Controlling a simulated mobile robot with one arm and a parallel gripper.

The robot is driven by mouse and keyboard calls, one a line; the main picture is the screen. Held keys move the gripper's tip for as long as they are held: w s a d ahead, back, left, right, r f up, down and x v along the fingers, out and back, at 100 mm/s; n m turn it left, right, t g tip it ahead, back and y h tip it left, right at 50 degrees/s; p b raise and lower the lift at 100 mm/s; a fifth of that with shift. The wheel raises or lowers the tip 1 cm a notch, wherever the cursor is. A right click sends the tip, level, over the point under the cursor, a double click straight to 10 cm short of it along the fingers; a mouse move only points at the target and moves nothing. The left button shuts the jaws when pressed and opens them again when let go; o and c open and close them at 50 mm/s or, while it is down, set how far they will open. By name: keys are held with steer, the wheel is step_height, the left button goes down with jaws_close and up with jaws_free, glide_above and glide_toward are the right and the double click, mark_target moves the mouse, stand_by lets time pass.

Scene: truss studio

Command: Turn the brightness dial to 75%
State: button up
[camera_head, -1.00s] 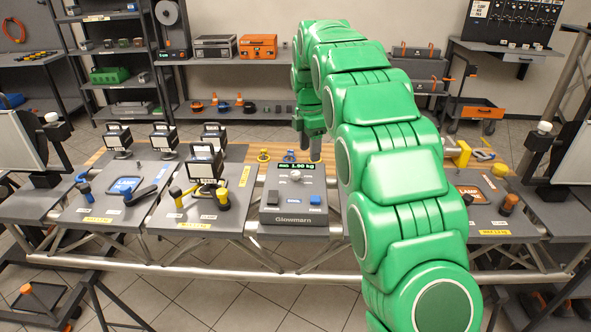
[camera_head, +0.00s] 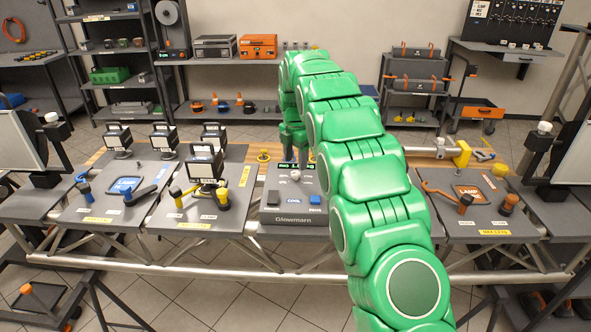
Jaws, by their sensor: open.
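The grey Glowmorn control box (camera_head: 284,216) stands on the middle of the truss table. It has a green-lit display (camera_head: 297,167) on its upper edge, partly covered by my gripper, and a small light knob (camera_head: 295,177) below it. I cannot read a percentage or the knob's setting. My gripper (camera_head: 295,160) is open and points down, at the back edge of the box, just behind the knob in the picture. Whether it touches the box cannot be told. My arm crosses the box's right side.
Dark panels with lamps, such as the square lamp (camera_head: 205,167), and handles stand left of the box. A LAMP panel (camera_head: 480,205) lies to the right, with an orange knob (camera_head: 508,203). A yellow clamp (camera_head: 461,154) is behind it. A steel tube (camera_head: 200,268) runs along the front.

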mark_target(296, 173)
steer(key=shift+f, duration=2.25)
steer(key=c, duration=1)
steer(key=shift+c, duration=0.2)
